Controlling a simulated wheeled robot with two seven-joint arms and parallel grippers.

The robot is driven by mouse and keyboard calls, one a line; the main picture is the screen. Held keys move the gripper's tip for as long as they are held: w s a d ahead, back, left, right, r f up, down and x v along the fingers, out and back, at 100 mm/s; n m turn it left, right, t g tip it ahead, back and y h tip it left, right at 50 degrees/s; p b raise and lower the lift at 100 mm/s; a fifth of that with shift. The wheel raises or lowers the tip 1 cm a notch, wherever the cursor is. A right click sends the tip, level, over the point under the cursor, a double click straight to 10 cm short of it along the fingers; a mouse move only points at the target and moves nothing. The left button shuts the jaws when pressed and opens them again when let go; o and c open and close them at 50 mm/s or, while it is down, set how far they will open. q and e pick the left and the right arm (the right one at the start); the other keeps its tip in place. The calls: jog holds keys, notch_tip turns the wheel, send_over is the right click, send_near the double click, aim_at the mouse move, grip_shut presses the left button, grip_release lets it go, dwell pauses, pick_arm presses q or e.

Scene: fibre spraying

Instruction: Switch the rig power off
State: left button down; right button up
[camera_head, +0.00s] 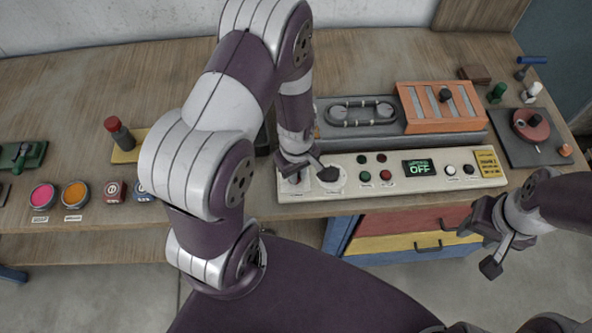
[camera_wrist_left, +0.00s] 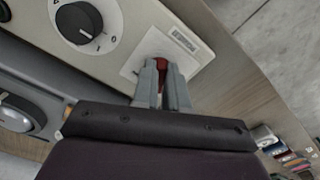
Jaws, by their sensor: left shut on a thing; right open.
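The rig's control panel (camera_head: 395,193) is a long cream box on the bench. Its display (camera_head: 419,168) shows "OFF" in green letters; the small line above is too small to read. In the left wrist view, my left gripper (camera_wrist_left: 161,78) is shut on a red switch (camera_wrist_left: 160,63) on a white plate at the panel's end. In the head view the gripper (camera_head: 296,172) covers most of that switch. A black dial knob (camera_wrist_left: 79,22) sits beside it. My right gripper (camera_head: 486,242) is open and empty, in front of the bench at the right.
Red and green buttons (camera_head: 386,175) and a yellow label (camera_head: 487,163) are on the panel. An orange slotted block (camera_head: 438,106) stands behind it. Pink (camera_head: 43,196) and orange pots lie at the left. Drawers (camera_head: 410,222) are below the bench.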

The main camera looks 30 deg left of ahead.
pick_arm(q)
jog(key=shift+w+n, duration=0.15)
jog(key=shift+n, duration=0.75)
jog(key=c, duration=1.2)
grip_release()
jog(key=shift+a, duration=0.1)
jog(key=shift+o, duration=0.2)
jog(key=shift+r, duration=0.1)
notch_tip(320, 180, up, 12)
jog(key=shift+r, duration=0.25)
jog(key=s+r+m, duration=0.1)
jog(key=m, duration=0.3)
jog(key=s+d+r+m+t, duration=0.1)
jog(key=m, duration=0.4)
jog(key=s+d+r+m, duration=0.1)
jog(key=s+m, duration=0.1)
jog(key=m, duration=0.2)
jog(key=shift+r+m, duration=0.15)
jog(key=shift+m, duration=0.25)
